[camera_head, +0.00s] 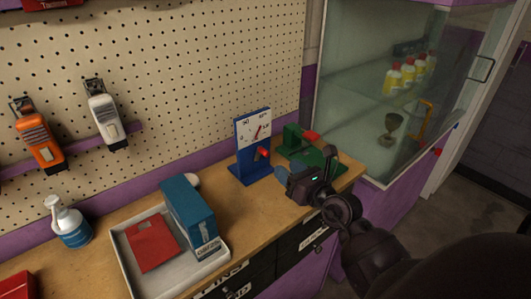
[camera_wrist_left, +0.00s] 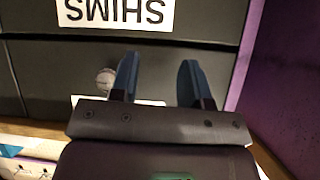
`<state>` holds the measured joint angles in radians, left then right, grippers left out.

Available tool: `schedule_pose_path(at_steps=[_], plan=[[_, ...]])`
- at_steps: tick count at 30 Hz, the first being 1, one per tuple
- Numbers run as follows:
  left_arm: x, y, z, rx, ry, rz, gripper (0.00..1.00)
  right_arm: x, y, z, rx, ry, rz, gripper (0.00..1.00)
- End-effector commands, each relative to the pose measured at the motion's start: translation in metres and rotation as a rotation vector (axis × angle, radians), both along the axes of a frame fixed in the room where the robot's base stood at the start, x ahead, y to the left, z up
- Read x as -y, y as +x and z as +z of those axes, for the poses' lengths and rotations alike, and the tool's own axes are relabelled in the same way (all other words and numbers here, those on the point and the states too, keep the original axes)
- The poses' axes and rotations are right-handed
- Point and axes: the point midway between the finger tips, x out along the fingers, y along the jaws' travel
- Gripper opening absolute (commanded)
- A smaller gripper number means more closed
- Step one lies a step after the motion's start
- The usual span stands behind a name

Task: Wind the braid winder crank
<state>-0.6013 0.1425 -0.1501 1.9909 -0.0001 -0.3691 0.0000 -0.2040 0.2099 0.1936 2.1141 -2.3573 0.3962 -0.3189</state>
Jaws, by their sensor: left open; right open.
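A green device (camera_head: 297,143) with a red handle (camera_head: 311,135) stands at the right end of the bench; it appears to be the braid winder with its crank. My right gripper (camera_head: 302,167) is open just in front of it and hides its lower front. I cannot tell whether they touch. My left gripper is out of the head view; in the left wrist view (camera_wrist_left: 158,85) it is open and empty, its two blue fingers apart in front of dark drawer fronts.
A blue stand (camera_head: 253,168) with a white dial is left of the green device. A tray (camera_head: 122,248) holds a blue box (camera_head: 188,216) and red book (camera_head: 153,243). A glass cabinet (camera_head: 375,110) stands right. A round knob (camera_wrist_left: 105,78) is beside my left finger.

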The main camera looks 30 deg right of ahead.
Motion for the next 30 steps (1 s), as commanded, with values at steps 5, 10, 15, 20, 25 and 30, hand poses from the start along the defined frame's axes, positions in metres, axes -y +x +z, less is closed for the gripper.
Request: schedule_pose_path(at_steps=[5, 10, 15, 20, 25, 30], plan=[[0.000, 0.001, 0.003, 0.002, 0.000, 0.000, 0.43, -0.003, 0.029, 0.001, 0.003, 0.001, 0.001, 0.44], [0.000, 0.001, 0.003, 0.003, 0.000, 0.000, 0.43, -0.005, 0.057, 0.001, 0.002, 0.002, 0.002, 0.44], [0.000, 0.001, 0.003, 0.003, 0.000, 0.000, 0.43, -0.007, 0.079, 0.001, 0.001, 0.003, 0.002, 0.44], [0.000, 0.001, 0.003, 0.003, 0.000, 0.000, 0.43, -0.008, 0.090, 0.000, 0.002, 0.003, 0.001, 0.44], [0.000, 0.001, 0.003, 0.003, 0.000, 0.000, 0.43, -0.008, 0.094, 0.000, 0.001, 0.003, 0.000, 0.44], [0.000, 0.001, 0.003, 0.003, 0.000, 0.000, 0.43, -0.008, 0.094, 0.000, 0.001, 0.003, 0.000, 0.44]])
